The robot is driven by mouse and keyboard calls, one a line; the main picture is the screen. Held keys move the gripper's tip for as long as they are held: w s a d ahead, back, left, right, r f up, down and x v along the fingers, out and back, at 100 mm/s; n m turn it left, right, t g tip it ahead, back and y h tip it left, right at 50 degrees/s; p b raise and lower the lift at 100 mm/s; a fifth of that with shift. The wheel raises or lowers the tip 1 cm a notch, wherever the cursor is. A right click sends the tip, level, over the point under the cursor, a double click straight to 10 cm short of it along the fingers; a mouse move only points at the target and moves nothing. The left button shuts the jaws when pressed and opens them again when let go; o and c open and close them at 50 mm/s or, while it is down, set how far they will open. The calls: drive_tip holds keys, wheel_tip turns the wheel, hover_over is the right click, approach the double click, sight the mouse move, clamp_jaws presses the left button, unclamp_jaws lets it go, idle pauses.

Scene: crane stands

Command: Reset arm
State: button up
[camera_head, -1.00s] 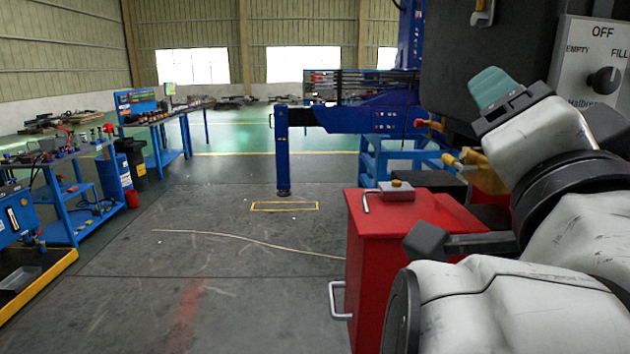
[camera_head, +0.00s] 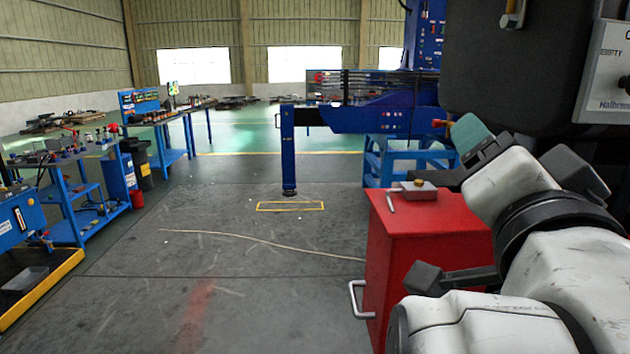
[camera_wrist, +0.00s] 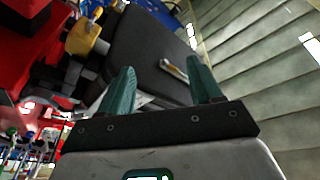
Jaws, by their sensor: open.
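My arm, white with dark joints, is bent up at the right of the head view. My gripper (camera_wrist: 162,90) shows two green fingers spread apart in the wrist view, with nothing between them. In the head view only one green fingertip (camera_head: 468,133) shows clearly, beside the lower left of a dark panel. In the wrist view a dark box (camera_wrist: 150,55) with a metal latch lies beyond the fingers.
A red cabinet (camera_head: 425,240) with a metal handle stands close in front, left of my arm. A dark panel (camera_head: 520,75) hangs at the upper right. A blue crane stand (camera_head: 288,150) stands farther back. The floor (camera_head: 250,300) at centre left is mostly open, with a cable.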

drive_tip(key=s+d+f+n+g+y, duration=0.1)
drive_tip(key=d+f+n+g, duration=0.15)
drive_tip(key=f, duration=0.95)
drive_tip(key=d+f+n+g, duration=0.2)
drive_tip(key=d+f+g, duration=0.15)
drive_tip(key=f, duration=0.85)
drive_tip(key=s+d+f+n+g+y, duration=0.1)
drive_tip(key=d+f+n+g, duration=0.2)
drive_tip(key=f, duration=0.8)
drive_tip(key=s+d+f+n+g+y, duration=0.1)
drive_tip(key=s+f+g, duration=0.8)
drive_tip(key=s+f, duration=1.3)
drive_tip(key=shift+s+d+f+n+g+y, duration=0.25)
drive_tip(key=shift+s+f+n+y, duration=0.2)
drive_tip(key=shift+s+n, duration=0.5)
